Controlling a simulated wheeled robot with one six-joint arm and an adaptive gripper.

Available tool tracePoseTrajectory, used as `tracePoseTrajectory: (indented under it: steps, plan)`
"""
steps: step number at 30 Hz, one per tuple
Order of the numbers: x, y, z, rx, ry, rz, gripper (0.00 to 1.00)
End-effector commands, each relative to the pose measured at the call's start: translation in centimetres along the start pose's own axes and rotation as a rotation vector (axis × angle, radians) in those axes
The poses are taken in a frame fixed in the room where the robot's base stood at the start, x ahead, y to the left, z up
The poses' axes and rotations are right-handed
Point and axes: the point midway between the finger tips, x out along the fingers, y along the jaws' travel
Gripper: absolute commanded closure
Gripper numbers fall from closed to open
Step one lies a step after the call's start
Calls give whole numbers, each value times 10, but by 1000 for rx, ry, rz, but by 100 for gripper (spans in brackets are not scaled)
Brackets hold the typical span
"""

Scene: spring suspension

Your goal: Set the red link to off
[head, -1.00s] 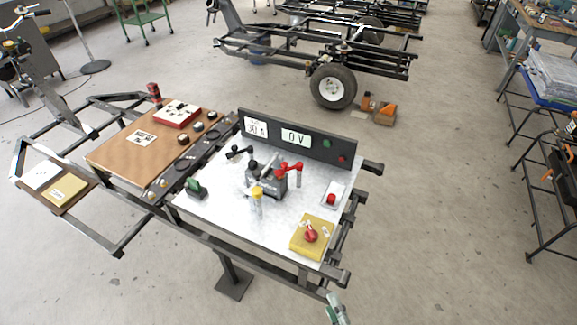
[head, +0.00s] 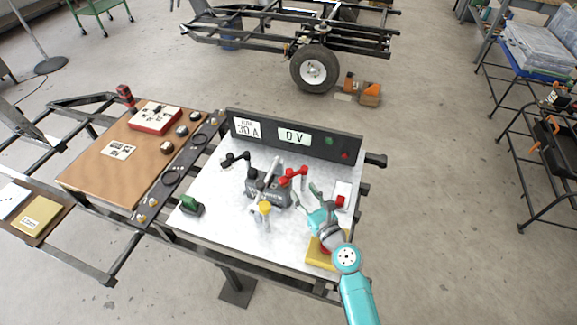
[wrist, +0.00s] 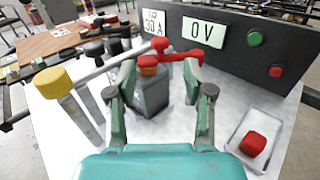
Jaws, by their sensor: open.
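The red link (head: 293,175) sits on top of the dark grey block (head: 262,190) near the middle of the white board. In the wrist view the red link (wrist: 178,52) is an angled bar with knobs, one end over the block, the other reaching right. My gripper (head: 307,198) is in front of and to the right of the block. In the wrist view my gripper (wrist: 164,80) is open, its two green fingers apart on either side of the block's top, with the red link beyond the fingertips. I cannot tell whether a finger touches it.
A dark panel (head: 300,137) reading 30 A and 0 V stands behind, with green and red buttons.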

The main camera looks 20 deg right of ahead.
Motion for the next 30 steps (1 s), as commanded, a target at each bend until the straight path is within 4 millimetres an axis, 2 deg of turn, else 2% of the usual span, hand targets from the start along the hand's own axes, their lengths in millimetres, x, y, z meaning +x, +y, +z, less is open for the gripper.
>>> tracePoseTrajectory:
  steps: [12, 18, 24, 30]
  plan:
    - [66, 0, 1, -4, -2, 0, 48]
    - [90, 0, 0, -4, -1, 0, 48]
    - [100, 0, 0, -4, 0, -1, 48]
    - [101, 0, 0, -5, 0, -1, 48]
